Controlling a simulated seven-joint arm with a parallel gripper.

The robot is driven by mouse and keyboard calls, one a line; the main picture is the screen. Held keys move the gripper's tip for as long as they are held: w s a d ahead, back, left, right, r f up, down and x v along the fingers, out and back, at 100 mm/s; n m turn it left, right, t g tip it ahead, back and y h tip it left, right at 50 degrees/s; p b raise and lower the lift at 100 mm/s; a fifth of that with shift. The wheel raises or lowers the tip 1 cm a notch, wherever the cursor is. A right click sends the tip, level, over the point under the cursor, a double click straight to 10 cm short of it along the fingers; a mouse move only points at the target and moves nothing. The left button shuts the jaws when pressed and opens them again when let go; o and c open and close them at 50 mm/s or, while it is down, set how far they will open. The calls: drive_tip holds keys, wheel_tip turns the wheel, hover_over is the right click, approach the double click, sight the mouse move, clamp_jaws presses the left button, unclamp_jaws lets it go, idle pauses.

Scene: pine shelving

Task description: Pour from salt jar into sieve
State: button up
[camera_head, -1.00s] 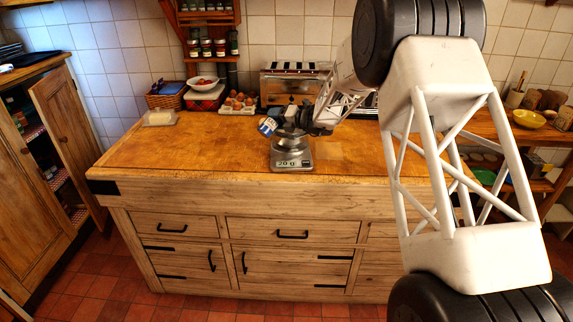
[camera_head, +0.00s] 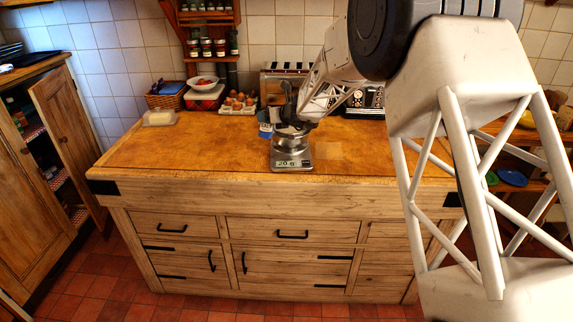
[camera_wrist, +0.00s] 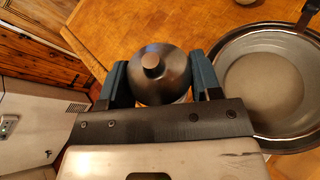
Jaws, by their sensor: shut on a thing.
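The salt jar (camera_head: 265,129) is blue and white in the head view, roughly upright beside the kitchen scale, at the left of my gripper (camera_head: 277,122). In the wrist view the jar (camera_wrist: 172,82) shows from above as a round grey metal top with a knob. The blue fingers of my gripper (camera_wrist: 160,75) close on it from both sides. The sieve (camera_wrist: 213,62) is a dark-rimmed round vessel right of the jar, with a handle at its upper right. A pale grey round area fills its middle; I cannot tell whether it is mesh or salt. In the head view my gripper largely hides the sieve.
A scale (camera_head: 290,164) with a lit display, apparently reading 20 g, stands at the counter's front edge. A toaster (camera_head: 284,80), an egg tray (camera_head: 239,104) and a butter dish (camera_head: 159,118) stand behind and left. The left of the wooden counter (camera_head: 190,150) is clear.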

drive_tip(key=shift+s+a+r+n+t+h, duration=0.35)
drive_tip(key=shift+n+t+h, duration=0.15)
drive_tip(key=shift+n, duration=0.4)
drive_tip(key=shift+d, duration=0.15)
idle(1.2)
